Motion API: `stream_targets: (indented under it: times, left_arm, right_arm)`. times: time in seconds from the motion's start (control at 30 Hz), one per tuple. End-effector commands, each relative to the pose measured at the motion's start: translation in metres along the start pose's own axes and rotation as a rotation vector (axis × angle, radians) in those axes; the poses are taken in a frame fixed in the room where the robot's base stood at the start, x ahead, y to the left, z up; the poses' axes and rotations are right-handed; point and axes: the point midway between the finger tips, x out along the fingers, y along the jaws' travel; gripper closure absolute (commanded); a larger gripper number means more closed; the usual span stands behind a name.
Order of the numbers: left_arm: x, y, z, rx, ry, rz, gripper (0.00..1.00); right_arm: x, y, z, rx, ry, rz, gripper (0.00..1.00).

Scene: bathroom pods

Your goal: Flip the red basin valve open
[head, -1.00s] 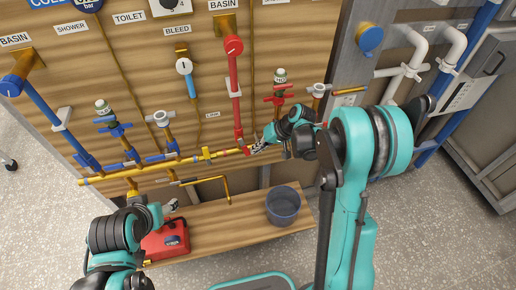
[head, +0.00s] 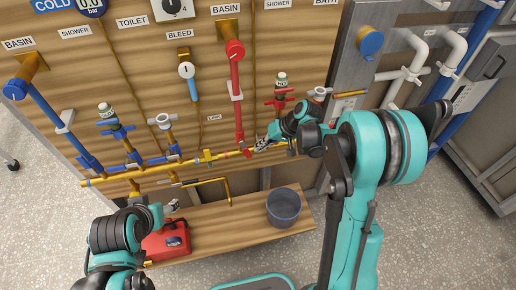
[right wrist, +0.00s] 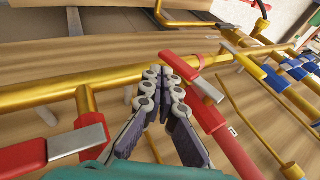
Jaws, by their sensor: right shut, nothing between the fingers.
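The red basin pipe (head: 236,105) runs down the wooden panel below the right-hand BASIN label. The red basin valve (head: 241,150) is at its foot, on the brass pipe. In the right wrist view its red part (right wrist: 180,66) and a silver-grey piece (right wrist: 206,88) sit just right of my fingertips. My right gripper (head: 259,146) is shut and empty, right of the valve; its closed fingers (right wrist: 163,72) also show in the right wrist view. I cannot tell whether they touch the red part. My left gripper (head: 173,206) hangs low at left, above the red toolbox; its jaws are too small to judge.
The brass pipe (head: 205,160) crosses the panel. A second red valve (right wrist: 20,158) lies left of my fingers in the wrist view. Blue valves (head: 118,131) stand farther left. A bench (head: 245,222) below holds a red toolbox (head: 167,240) and a grey bucket (head: 284,206).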

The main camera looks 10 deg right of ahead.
Motion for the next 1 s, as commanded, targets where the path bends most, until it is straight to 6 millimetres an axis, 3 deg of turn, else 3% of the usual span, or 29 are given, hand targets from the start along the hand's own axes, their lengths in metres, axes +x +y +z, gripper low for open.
stream_targets:
  times: [0.3,0.5,1.0]
  left_arm:
    - [0.0,0.0,0.0,0.0,0.0,0.0,0.39]
    - [0.0,0.0,0.0,0.0,0.0,0.0,0.39]
    - [0.0,0.0,0.0,0.0,0.0,0.0,0.39]
  right_arm:
    - [-0.069,0.001,0.0,0.003,0.002,0.001,1.0]
    - [-0.095,0.001,0.0,0.002,0.0,0.001,1.0]
    - [-0.101,0.0,0.0,0.0,0.0,0.0,1.0]
